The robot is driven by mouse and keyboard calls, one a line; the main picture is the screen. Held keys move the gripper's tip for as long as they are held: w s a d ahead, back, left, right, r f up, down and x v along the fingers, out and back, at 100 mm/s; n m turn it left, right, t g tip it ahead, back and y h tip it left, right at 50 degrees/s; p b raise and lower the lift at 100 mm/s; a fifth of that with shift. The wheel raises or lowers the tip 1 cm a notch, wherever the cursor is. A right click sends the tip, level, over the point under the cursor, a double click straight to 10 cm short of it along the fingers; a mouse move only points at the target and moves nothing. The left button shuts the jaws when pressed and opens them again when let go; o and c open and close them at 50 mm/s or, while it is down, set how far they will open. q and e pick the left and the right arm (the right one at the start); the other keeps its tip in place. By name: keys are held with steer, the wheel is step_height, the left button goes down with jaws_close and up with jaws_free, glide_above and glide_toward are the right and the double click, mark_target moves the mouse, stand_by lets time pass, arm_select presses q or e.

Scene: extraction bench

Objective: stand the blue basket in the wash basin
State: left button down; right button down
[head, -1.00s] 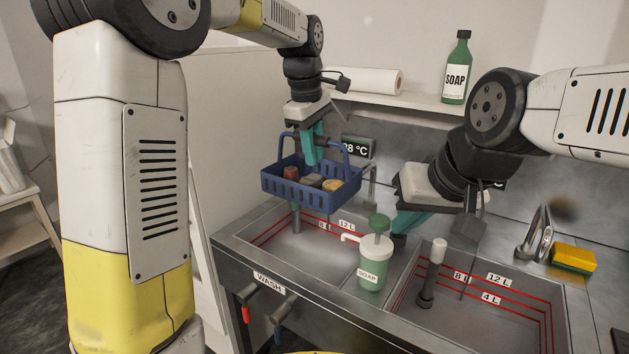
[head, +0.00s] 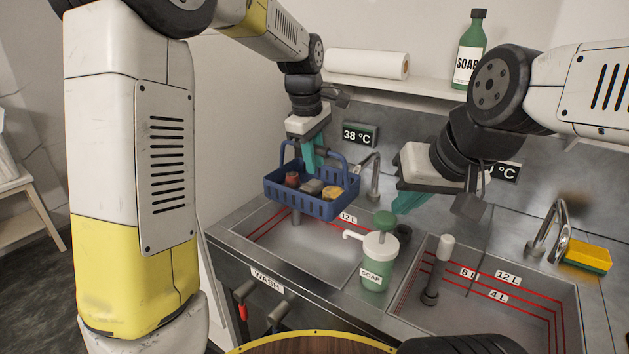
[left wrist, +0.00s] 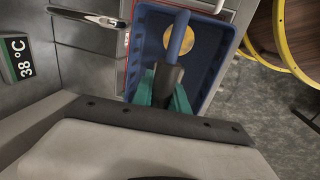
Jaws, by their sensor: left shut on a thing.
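The blue basket (head: 317,206) hangs from my left gripper (head: 312,158), which is shut on its handle. Several items lie in the basket, among them a reddish one, a grey one and a yellow one. The basket is over the back left part of the wash basin (head: 310,258), the left basin above the WASH label. It looks level and above the basin floor. In the left wrist view the basket (left wrist: 211,62) shows below the teal fingers (left wrist: 166,90), with the handle between them. My right gripper (head: 400,200) is over the divide behind the soap pump; its finger gap is unclear.
A soap pump bottle (head: 379,262) stands between the basins. The right basin (head: 470,315) has an upright drain pipe (head: 437,270). A tap (head: 374,178) stands behind the wash basin. A yellow-green sponge (head: 587,256) lies at the right. A round wooden top (head: 310,344) is at the front.

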mark_target(315, 184)
arm_select(q)
step_height(315, 184, down, 7)
steer(key=shift+f, duration=0.1)
stand_by(0.4)
step_height(315, 184, down, 23)
steer(key=shift+f, duration=0.15)
stand_by(1.5)
steer(key=c, duration=1.2)
jaws_free()
steer(key=shift+o, duration=0.2)
steer(key=shift+s, duration=0.1)
